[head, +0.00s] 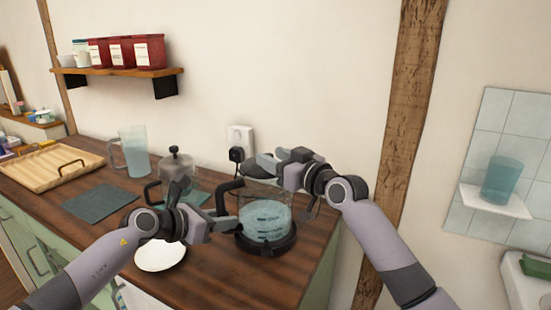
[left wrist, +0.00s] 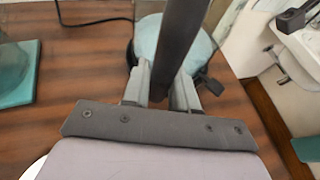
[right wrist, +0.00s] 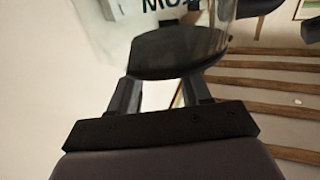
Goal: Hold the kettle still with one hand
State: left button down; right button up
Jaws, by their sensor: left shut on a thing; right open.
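The glass kettle (head: 266,216), with blue-tinted water inside and a black handle (head: 221,198), stands upright on its dark round base (head: 266,245) on the counter. My left gripper (head: 224,226) is shut on the handle at the kettle's left side. The handle (left wrist: 183,45) is a dark bar between its fingers in the left wrist view. My right gripper (head: 270,165) is open above the kettle. In the right wrist view, a clear surface with printed letters and a dark oval (right wrist: 180,52) lie at its fingers; I cannot tell whether they touch.
A French press (head: 177,172), a clear pitcher (head: 134,152) and a wooden tray (head: 45,165) stand to the left. A white plate (head: 160,256) lies near the front edge, and a dark teal mat (head: 100,202) lies farther back. A socket with a black plug (head: 237,154) is behind the kettle.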

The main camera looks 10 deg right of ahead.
grip_shut()
jog(key=shift+r, duration=0.1)
jog(key=r+n, duration=0.1)
jog(key=n, duration=0.1)
jog(key=a+r+n, duration=0.1)
jog(key=shift+s+a+r+n, duration=0.1)
jog(key=shift+s+r+n, duration=0.1)
jog(key=shift+n, duration=0.2)
jog(key=a+n, duration=0.1)
jog(key=r+n, duration=0.1)
jog(key=n, duration=0.1)
jog(key=shift+s+a+r+g+h, duration=0.3)
jog(key=shift+s+a+h, duration=0.05)
jog(key=shift+h, duration=0.05)
jog(key=a+n, duration=0.1)
jog(key=n, duration=0.2)
jog(key=s+a+r+n+h, duration=0.1)
jog(key=shift+a, duration=0.35)
jog(key=shift+s+a+n+h, duration=0.15)
jog(key=shift+s+a+n, duration=0.1)
jog(key=shift+a+n, duration=0.6)
jog(key=shift+s+a+n+h, duration=0.15)
jog(key=shift+s+a+n, duration=0.2)
jog(key=shift+n, duration=0.8)
jog(key=shift+a, duration=0.15)
